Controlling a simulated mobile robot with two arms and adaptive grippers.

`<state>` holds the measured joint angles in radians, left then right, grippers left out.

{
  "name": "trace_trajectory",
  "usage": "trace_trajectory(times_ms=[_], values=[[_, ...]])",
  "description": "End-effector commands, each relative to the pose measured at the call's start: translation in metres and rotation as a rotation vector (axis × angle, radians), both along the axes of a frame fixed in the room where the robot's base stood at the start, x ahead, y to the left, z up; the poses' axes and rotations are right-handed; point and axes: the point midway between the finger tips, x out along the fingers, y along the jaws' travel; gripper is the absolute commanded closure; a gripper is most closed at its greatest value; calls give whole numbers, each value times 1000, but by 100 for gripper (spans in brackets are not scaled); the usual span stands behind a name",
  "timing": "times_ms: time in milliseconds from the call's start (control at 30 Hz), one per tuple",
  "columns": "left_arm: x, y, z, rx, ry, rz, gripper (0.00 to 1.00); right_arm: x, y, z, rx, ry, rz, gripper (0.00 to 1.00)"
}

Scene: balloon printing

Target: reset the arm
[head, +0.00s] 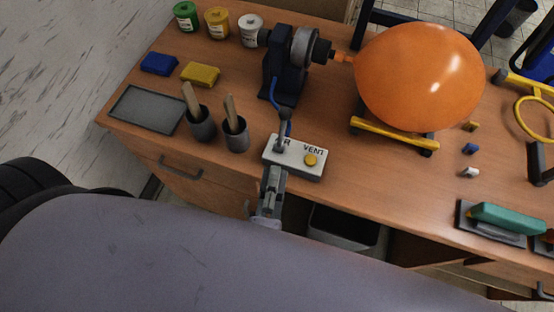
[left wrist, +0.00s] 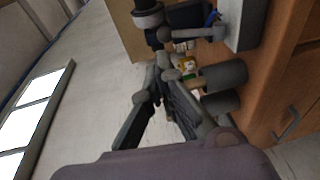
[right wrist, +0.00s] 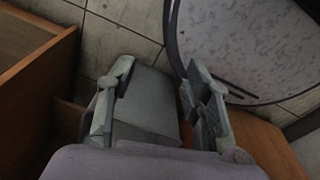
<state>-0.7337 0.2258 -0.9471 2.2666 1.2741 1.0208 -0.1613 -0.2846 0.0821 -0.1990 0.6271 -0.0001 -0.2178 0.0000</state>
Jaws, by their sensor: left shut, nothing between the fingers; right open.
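My left gripper (head: 271,180) is shut and empty at the front edge of the white control box (head: 310,172) marked VENT, which has a yellow button and a lever. In the left wrist view the left gripper (left wrist: 162,65) has its fingertips together beside the lever's dark knob. I cannot tell whether it touches the box or lever. My right gripper is out of the head view; in the right wrist view the right gripper (right wrist: 155,85) is open and empty, low near the floor and wooden furniture. An orange inflated balloon (head: 420,75) sits on the dark nozzle machine (head: 285,65).
The wooden table (head: 340,100) holds paint jars (head: 217,22), blue and yellow sponges (head: 200,74), a grey tray (head: 148,109), two cups with wooden handles (head: 236,134), and a green-handled tool (head: 505,218). A grey bin (head: 342,230) stands below the front edge.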

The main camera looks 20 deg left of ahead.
Motion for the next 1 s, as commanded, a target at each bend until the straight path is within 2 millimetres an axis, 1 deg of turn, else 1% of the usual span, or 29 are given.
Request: trace_trajectory(times_ms=[33, 133, 300, 400, 767, 867, 967, 1000], values=[[-5, -1, 0, 0, 1, -1, 100, 1, 0, -3, -1, -1, 0, 54], [-10, -2, 2, -2, 0, 0, 100, -3, -1, -4, -1, 5, 0, 54], [-11, -2, 3, -1, -1, 0, 100, -20, -1, -4, -2, 28, 0, 54], [-11, -2, 3, -1, -1, 0, 100, -25, -1, -5, -3, 36, 0, 54], [-10, -2, 4, 0, -4, -2, 100, -20, -1, -5, -2, 29, 0, 54], [-3, -6, 11, 16, -39, -33, 100, -17, 0, -4, -1, 25, 0, 54], [11, -17, 29, 63, -122, -116, 100, -15, 1, -4, 0, 22, 0, 54], [17, -24, 37, 95, -163, -165, 100, -15, 1, -4, 0, 22, 0, 54]])
